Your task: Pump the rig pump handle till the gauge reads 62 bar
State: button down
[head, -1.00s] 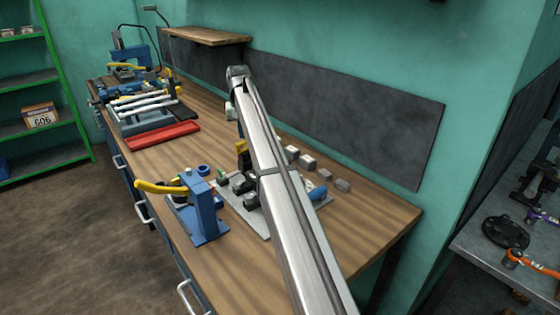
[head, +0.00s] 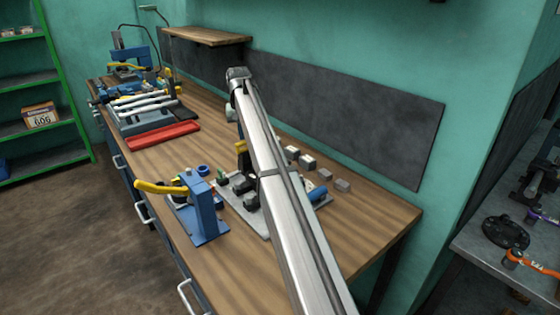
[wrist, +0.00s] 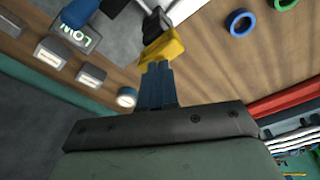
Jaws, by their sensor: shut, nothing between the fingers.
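A blue pump-like stand (head: 205,210) with a long yellow handle (head: 157,188) stands near the bench's front edge in the head view; the handle points left. I cannot tell for sure that it is the rig pump. No gauge face or reading can be made out. My gripper (wrist: 157,68) shows in the wrist view with its blue fingers together and empty. Its tips are at or just above a small yellow piece (wrist: 164,46); I cannot tell whether they touch. In the head view, my arm hides the fingers and part of the grey plate.
A grey plate (head: 260,228) with dark blocks lies beside the blue stand. Several small blocks (head: 307,162) sit behind it. A red tray (head: 163,135) and a rack of pale bars lie farther left. A blue ring (wrist: 240,22) lies on the wood. The bench's right end is clear.

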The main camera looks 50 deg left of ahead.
aim_at(243, 142)
jog(key=shift+f, duration=2.25)
jog(key=shift+r, duration=2.55)
jog(key=shift+f, duration=0.1)
jog(key=shift+f, duration=1)
jog(key=shift+r, duration=1.1)
